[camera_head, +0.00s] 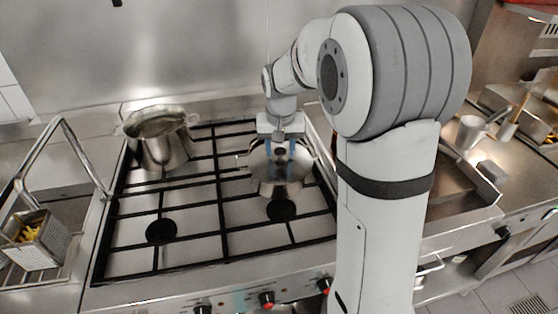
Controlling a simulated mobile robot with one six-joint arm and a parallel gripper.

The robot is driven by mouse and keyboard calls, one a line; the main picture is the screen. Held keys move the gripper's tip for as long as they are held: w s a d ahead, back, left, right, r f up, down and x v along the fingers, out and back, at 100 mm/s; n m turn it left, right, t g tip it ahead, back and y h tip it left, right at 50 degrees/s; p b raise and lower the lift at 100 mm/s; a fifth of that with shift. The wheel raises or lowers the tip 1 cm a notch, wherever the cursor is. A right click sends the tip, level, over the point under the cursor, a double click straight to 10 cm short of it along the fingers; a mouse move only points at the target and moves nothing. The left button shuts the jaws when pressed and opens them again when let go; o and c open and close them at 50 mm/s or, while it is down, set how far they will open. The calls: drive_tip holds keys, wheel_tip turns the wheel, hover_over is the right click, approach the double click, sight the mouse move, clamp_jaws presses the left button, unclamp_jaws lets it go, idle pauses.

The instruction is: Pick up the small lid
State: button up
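A steel pot (280,186) with side handles stands on the right part of the gas stove. A pale, shiny round top, seemingly the small lid (279,166), shows at its rim, partly hidden by my gripper. My gripper (280,152) points down right over the middle of this pot. Its two bluish fingers stand apart, with a small dark spot between them that may be the lid's knob. I see no contact between the fingers and the lid, though the view is small.
A taller steel pot (164,150) stands at the back left of the stove grates (190,205). A fryer basket (40,243) with yellow pieces is at the far left. A light mug (470,132) stands on the right counter. The front left burners are clear.

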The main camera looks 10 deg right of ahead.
drive_tip(key=c, duration=0.9)
drive_tip(key=shift+r, duration=0.15)
